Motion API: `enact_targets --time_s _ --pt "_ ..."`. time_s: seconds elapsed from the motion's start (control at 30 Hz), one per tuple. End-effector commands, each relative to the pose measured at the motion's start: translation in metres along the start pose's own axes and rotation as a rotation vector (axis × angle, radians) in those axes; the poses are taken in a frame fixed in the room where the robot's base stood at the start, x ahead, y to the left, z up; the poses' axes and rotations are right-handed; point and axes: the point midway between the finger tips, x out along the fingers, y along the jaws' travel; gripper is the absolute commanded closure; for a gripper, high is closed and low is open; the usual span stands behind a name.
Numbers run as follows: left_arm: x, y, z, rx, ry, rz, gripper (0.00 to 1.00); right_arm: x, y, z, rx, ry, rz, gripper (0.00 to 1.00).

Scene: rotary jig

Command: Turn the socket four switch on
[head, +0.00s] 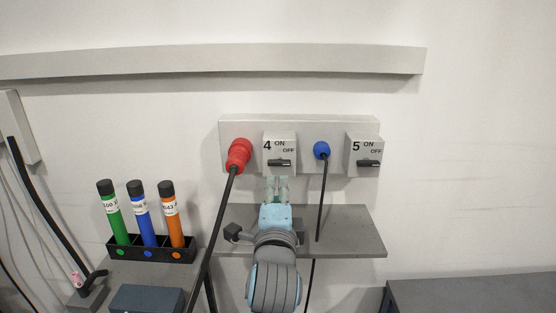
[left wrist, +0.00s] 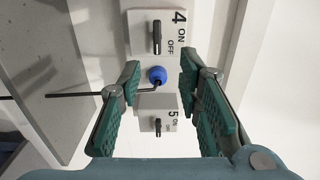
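The socket four switch box (head: 270,142) is a pale block on the wall panel, marked 4, ON and OFF. Its dark handle (head: 281,162) lies horizontal in the head view. In the left wrist view the same handle (left wrist: 156,37) appears upright because that picture is rotated. My left gripper (head: 277,183) is just below the box in the head view, pointing up at the wall. My right gripper is not in view.
A red plug (head: 239,154) with a thick black cable is left of box 4. A blue plug (head: 321,150) with a hanging cable is to its right, then switch box 5 (head: 360,147). A grey shelf (head: 350,232) is below. A rack (head: 130,251) of coloured tubes stands left.

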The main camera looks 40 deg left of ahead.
Motion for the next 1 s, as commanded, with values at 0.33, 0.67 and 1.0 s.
enact_targets --time_s 0.33,0.67,1.0 --pt "0.086 0.001 0.002 0.007 -0.005 0.0 0.68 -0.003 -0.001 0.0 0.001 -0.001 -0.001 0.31" --pt "0.138 0.002 0.0 0.001 0.001 0.001 0.68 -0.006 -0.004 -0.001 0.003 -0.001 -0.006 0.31" --pt "0.14 0.003 0.0 0.001 0.002 0.001 0.83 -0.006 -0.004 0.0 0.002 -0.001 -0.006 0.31"
